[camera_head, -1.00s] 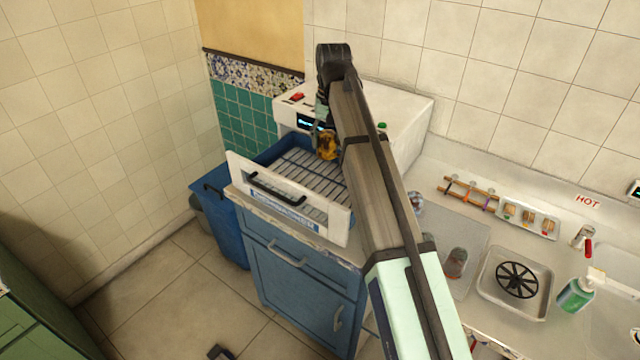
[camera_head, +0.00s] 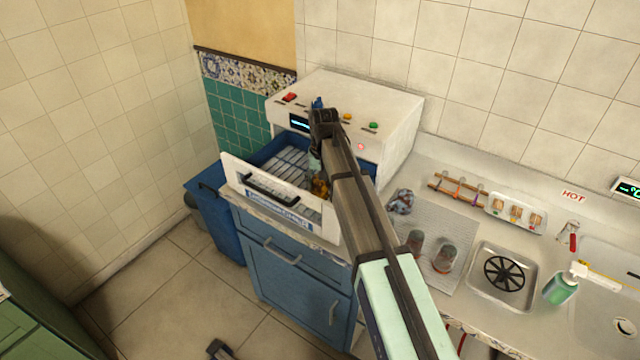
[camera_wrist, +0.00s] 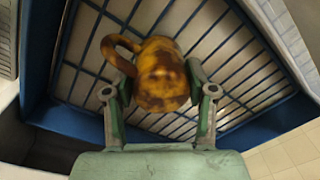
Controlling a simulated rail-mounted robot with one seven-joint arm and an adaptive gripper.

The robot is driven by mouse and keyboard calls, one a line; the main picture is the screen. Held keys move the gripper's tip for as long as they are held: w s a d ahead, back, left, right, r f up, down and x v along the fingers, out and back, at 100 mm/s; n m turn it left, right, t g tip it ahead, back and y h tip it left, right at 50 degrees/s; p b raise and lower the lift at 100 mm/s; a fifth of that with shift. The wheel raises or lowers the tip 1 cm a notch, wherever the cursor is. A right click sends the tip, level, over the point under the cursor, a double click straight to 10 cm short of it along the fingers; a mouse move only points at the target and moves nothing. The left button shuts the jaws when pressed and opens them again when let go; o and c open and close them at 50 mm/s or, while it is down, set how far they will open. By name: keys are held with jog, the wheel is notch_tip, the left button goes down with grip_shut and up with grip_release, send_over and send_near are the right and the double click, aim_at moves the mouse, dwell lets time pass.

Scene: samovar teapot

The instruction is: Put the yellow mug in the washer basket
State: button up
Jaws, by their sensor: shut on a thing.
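The yellow mug (camera_wrist: 162,78), mottled with brown, is between the fingers of my gripper (camera_wrist: 160,103) in the wrist view, its handle pointing left. My gripper is shut on it. Behind it lies the wire grid of the washer basket (camera_wrist: 215,35), with a blue rim. In the head view the mug (camera_head: 320,188) shows partly beside my arm, over the right front part of the basket. The basket (camera_head: 284,163) is in the pulled-out drawer of the white washer (camera_head: 385,110). I cannot tell whether the mug touches the grid.
The drawer's white front (camera_head: 262,197) has a black handle. A blue bin (camera_head: 215,210) stands left of the blue cabinet (camera_head: 290,285). Two glasses (camera_head: 445,258) stand on a grey mat right of my arm. The basket's left part looks clear.

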jog(key=shift+f, duration=0.4)
jog(key=shift+f, duration=0.1)
jog(key=o, duration=1.3)
jog(key=shift+c, duration=0.2)
jog(key=r, duration=0.4)
jog(key=r+b, duration=0.1)
jog(key=r, duration=0.3)
jog(key=r+b, duration=0.1)
jog(key=r, duration=0.3)
jog(key=shift+d+r, duration=0.1)
jog(key=shift+d, duration=0.2)
